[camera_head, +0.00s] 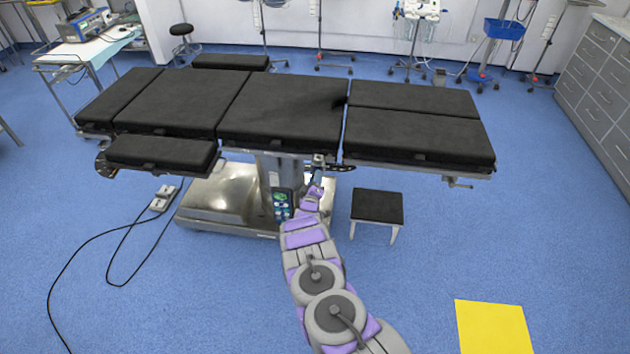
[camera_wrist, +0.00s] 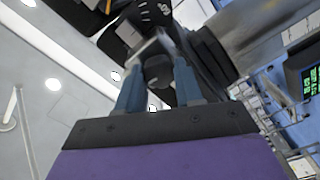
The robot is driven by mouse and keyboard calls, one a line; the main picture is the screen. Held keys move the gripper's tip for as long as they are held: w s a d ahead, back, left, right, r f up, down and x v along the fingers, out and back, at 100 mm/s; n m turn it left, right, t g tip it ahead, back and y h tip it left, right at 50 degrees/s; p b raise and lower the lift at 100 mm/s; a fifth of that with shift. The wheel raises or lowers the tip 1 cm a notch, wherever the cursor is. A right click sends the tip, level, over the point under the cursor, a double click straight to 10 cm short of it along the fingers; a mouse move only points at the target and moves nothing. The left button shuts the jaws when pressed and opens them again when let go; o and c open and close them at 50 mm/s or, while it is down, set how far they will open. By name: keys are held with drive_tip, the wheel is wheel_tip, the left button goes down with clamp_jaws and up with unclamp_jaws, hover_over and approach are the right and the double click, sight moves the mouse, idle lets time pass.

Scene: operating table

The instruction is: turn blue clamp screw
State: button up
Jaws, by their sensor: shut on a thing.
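My gripper (camera_wrist: 158,72) shows in the wrist view with its two blue-grey fingers on either side of a dark rounded knob, the clamp screw (camera_wrist: 158,70). The fingers are shut on it. The knob looks dark here, and its blue colour does not show clearly. In the head view my gripper (camera_head: 317,180) is at the near edge of the operating table (camera_head: 285,115), just below the side rail. The clamp screw is too small to make out there.
A black-topped step stool (camera_head: 377,207) stands to the right. A foot pedal (camera_head: 163,198) with cables lies at left.

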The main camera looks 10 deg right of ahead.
drive_tip(key=shift+s+f+n, duration=0.15)
drive_tip(key=shift+f+n, duration=0.25)
drive_tip(key=shift+n, duration=0.2)
drive_tip(key=o, duration=0.8)
drive_tip(key=shift+o, duration=1.2)
drive_tip(key=shift+r, duration=0.2)
drive_tip(key=p+v, duration=0.3)
drive_tip(key=v, duration=1.4)
drive_tip(key=shift+a, duration=0.15)
